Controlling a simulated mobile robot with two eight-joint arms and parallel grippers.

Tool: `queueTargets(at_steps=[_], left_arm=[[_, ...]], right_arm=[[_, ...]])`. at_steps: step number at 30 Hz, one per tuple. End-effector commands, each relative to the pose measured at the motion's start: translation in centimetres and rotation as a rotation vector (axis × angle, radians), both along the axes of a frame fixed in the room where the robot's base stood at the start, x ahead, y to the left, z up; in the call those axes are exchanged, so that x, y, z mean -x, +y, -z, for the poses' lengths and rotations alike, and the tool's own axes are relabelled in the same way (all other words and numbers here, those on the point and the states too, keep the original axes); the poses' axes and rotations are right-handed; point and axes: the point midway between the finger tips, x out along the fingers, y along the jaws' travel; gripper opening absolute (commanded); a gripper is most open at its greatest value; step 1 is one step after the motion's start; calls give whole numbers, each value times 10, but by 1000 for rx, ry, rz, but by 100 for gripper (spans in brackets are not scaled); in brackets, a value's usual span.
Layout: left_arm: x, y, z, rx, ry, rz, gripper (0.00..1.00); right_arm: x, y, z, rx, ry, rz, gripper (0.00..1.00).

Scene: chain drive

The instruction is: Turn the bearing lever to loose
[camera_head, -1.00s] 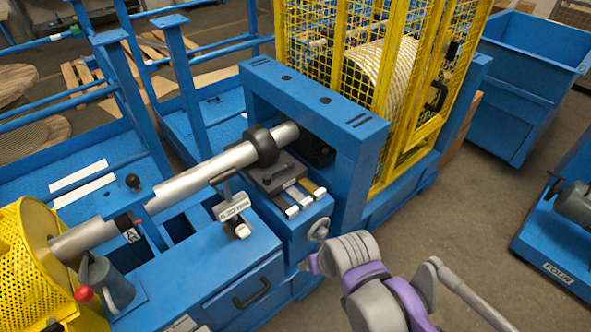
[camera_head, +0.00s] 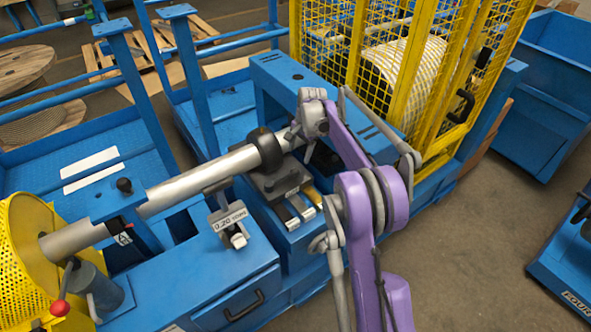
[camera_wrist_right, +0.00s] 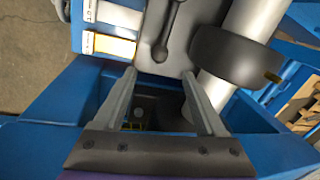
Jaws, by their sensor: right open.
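The bearing block (camera_head: 276,184) is a dark grey plate beside the black collar (camera_head: 266,148) on the steel shaft (camera_head: 190,185). In the right wrist view, the dark bearing lever (camera_wrist_right: 175,30) lies along the grey plate, its rounded end toward my gripper. My right gripper (camera_head: 293,134) reaches over the blue frame from the right. In the wrist view its two fingers (camera_wrist_right: 160,75) are spread with nothing between them, their tips near the plate's edge and short of the lever. The lever is too small to make out clearly in the head view. My left gripper is not in view.
The blue frame (camera_head: 270,66) stands close around my right gripper, with the yellow mesh cage (camera_head: 375,60) behind. White and yellow tabs (camera_head: 312,196) lie along the block's front. A 0.20 sign (camera_head: 230,217) stands left of it. Open floor (camera_head: 470,230) lies to the right.

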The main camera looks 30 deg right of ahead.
Motion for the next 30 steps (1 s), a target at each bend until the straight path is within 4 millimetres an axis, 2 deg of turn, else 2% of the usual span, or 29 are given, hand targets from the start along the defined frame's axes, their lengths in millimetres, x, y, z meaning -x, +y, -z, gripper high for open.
queueTargets(at_steps=[5,18,24,30], left_arm=[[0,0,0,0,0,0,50],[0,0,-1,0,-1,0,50],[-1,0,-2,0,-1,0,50],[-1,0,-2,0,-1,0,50]], right_arm=[[-5,-3,17,-5,4,15,73],[-19,1,92,-4,3,12,73],[-22,2,108,-4,3,12,73],[-22,2,110,-4,3,12,73]])
